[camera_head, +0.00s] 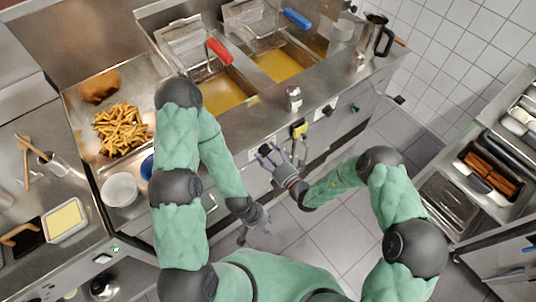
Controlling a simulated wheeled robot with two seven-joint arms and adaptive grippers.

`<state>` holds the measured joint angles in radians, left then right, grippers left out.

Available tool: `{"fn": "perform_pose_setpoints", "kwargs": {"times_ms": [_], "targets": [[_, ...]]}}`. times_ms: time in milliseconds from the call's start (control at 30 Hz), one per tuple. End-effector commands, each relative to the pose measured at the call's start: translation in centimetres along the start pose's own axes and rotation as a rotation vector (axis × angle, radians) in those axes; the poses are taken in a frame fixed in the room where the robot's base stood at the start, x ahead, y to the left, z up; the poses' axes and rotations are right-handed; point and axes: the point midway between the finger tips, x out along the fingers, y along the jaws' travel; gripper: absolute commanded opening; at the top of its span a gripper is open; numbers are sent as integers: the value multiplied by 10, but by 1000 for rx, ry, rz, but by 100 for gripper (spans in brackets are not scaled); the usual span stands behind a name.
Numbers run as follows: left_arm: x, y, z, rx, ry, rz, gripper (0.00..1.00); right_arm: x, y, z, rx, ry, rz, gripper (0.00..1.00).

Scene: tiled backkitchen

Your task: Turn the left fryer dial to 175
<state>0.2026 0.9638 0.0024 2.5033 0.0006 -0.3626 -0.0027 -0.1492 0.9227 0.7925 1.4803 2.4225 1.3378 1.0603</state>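The left fryer (222,93) holds yellow oil and a basket with a red handle (219,51). On the steel front below it, a dark round dial (265,149) shows beside my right gripper's fingers. My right gripper (279,155) is at the fryer front with its fingers spread, open. I cannot tell whether a finger touches the dial, and the dial's setting is too small to read. My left gripper (253,234) is lower, away from the front panel over the floor, and looks open and empty.
The right fryer (281,64) has a blue-handled basket (297,18) and a dark dial (328,110). A yellow part (299,129) sits on the front between the dials. A steel shaker (293,98) stands on the counter edge. Fries (121,128) lie at left. Open tiled floor (340,235) lies between counters.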

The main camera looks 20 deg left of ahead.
Motion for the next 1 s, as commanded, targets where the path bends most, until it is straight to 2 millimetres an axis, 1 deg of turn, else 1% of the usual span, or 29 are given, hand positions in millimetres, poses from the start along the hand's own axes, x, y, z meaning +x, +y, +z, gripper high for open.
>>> {"fn": "perform_pose_setpoints", "kwargs": {"times_ms": [33, 67, 100, 200, 433, 700, 800, 1000], "targets": [[0, 0, 0, 0, 0, 0, 40, 0, 0, 0, 0, 0, 0, 56], [0, 0, 0, 0, 0, 0, 40, 0, 0, 0, 0, 0, 0, 47], [0, 0, 0, 0, 0, 0, 40, 0, 0, 0, 0, 0, 0, 36], [0, 0, 0, 0, 0, 0, 40, 0, 0, 0, 0, 1, 0, 11], [-2, 1, 0, 0, 0, 0, 40, 0, 0, -1, -28, 3, -1, 11], [-8, 3, 0, 0, 0, 0, 40, -1, 0, -2, -219, 5, -1, 11], [-9, 3, 0, 0, 0, 0, 40, -1, -1, -3, -260, 6, -1, 11], [-9, 3, 0, 0, 0, 0, 40, -1, -2, -3, -271, 7, -1, 11]]}}
